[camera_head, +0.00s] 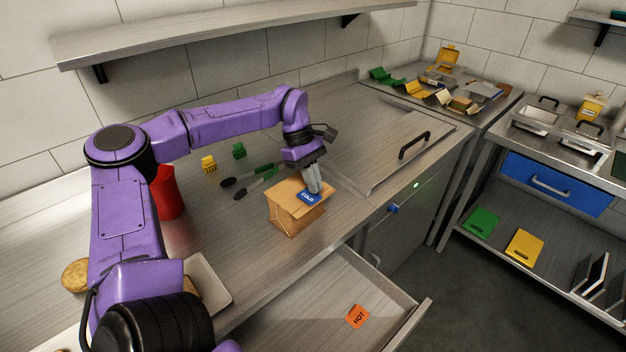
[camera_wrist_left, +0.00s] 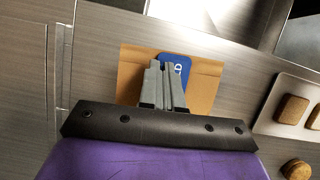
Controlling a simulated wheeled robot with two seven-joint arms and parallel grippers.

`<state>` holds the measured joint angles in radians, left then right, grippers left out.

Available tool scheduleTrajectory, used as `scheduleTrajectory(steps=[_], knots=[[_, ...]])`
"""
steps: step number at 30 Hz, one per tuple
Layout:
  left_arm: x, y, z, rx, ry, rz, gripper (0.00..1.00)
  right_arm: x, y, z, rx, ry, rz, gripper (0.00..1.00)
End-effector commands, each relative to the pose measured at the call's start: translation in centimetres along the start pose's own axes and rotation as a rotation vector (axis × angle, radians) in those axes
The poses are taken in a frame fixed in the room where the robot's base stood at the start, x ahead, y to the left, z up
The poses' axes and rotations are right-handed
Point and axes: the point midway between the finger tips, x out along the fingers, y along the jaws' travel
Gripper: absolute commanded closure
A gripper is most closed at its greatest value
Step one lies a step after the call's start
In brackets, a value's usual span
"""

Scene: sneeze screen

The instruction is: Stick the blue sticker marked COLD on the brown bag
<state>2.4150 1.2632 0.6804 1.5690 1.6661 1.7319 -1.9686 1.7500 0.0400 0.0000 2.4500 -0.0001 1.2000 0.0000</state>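The brown bag (camera_head: 283,215) stands on the counter, its top folded over. The blue sticker marked COLD (camera_head: 307,198) is at the bag's top, near its right side; I cannot tell if it lies flat against the paper or just above it. My left gripper (camera_head: 316,190) points down there, its fingers close together on the sticker's edge. In the left wrist view the fingers (camera_wrist_left: 162,70) cover part of the sticker (camera_wrist_left: 180,68), with the bag (camera_wrist_left: 207,85) behind. My right gripper is not in view.
An open drawer (camera_head: 377,292) below the counter front holds an orange HOT sticker (camera_head: 357,316). A pale tray (camera_head: 210,287) is at the front left.

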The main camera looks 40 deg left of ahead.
Motion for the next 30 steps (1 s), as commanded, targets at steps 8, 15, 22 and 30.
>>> scheduleTrajectory(steps=[8, 15, 22, 30], knots=[[0.2, 0.0, -0.1, 0.0, 0.0, 0.0, 0.83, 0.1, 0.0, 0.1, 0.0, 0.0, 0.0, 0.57], [0.2, 0.0, -0.1, 0.0, 0.0, 0.0, 0.67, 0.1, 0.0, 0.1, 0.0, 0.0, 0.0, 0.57], [-1.3, 0.1, -0.1, 0.0, 0.0, 0.004, 0.67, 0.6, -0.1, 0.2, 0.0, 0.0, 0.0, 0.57], [-7.6, 0.1, -0.2, -0.001, 0.002, 0.004, 0.67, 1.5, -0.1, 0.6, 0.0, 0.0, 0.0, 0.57]])
